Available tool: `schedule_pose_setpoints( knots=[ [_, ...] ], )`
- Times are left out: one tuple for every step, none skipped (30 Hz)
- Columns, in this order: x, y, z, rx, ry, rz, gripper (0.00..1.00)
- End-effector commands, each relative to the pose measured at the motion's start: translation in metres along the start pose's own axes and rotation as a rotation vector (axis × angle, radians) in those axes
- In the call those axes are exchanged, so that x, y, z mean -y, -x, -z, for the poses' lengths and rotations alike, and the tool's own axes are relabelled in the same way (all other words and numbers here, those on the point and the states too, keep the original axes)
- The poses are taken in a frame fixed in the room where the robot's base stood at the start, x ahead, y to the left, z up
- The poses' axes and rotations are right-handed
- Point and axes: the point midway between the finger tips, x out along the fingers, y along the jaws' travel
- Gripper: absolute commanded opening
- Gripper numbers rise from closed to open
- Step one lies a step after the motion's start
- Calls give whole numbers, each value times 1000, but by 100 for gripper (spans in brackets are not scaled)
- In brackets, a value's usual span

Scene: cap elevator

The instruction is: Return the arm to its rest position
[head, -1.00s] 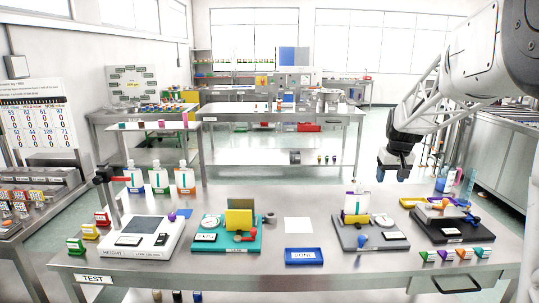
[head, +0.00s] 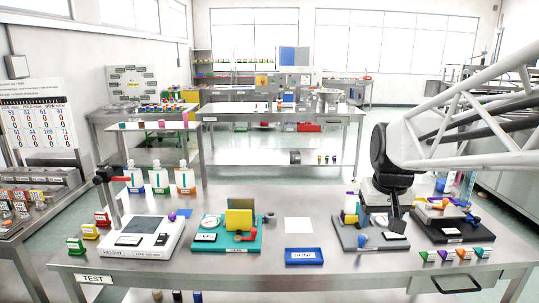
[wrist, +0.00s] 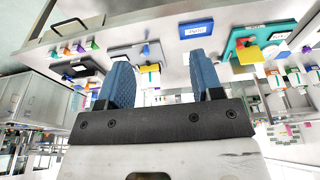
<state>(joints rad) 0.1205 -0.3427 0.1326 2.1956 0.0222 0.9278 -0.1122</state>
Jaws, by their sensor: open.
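My gripper (head: 381,208) hangs over the right part of the steel table (head: 280,235) in the head view, above and partly in front of the right-hand test stations. In the wrist view its two blue ridged fingers (wrist: 160,65) stand wide apart with nothing between them. In the head view the fingertips are small and partly merge with the dark stations behind, so their height above the table is unclear. My white lattice arm comes in from the right edge.
Below and beside the gripper are a grey station (head: 352,236) with a blue knob and a black station (head: 450,230). Several coloured clips (head: 455,254) line the front right. A blue tray (head: 304,256), a teal station (head: 225,243) and a white scale (head: 140,238) stand further left.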

Motion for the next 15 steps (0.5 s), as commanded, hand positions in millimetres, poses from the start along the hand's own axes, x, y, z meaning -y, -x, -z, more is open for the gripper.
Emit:
schedule_pose_setpoints(
  knots=[
    [6,2,-15,-2,3,0,60],
    [8,2,-24,-2,3,0,60],
    [12,2,-35,-2,2,0,60],
    [14,3,-43,-2,1,0,60],
    [17,3,-51,-2,2,0,60],
    [20,2,-63,-2,2,0,60],
    [22,3,-71,-3,3,0,60],
    [25,2,-79,-2,3,0,60],
    [27,2,-90,-4,2,0,60],
    [29,1,-99,-3,2,0,60],
    [31,1,-107,-4,2,-1,60],
    [34,-1,-118,-3,3,-1,60],
    [36,-2,-127,-4,3,-1,60],
    [37,-3,-135,-3,2,-1,60],
    [39,-5,-145,-3,2,-1,60]
  ],
)
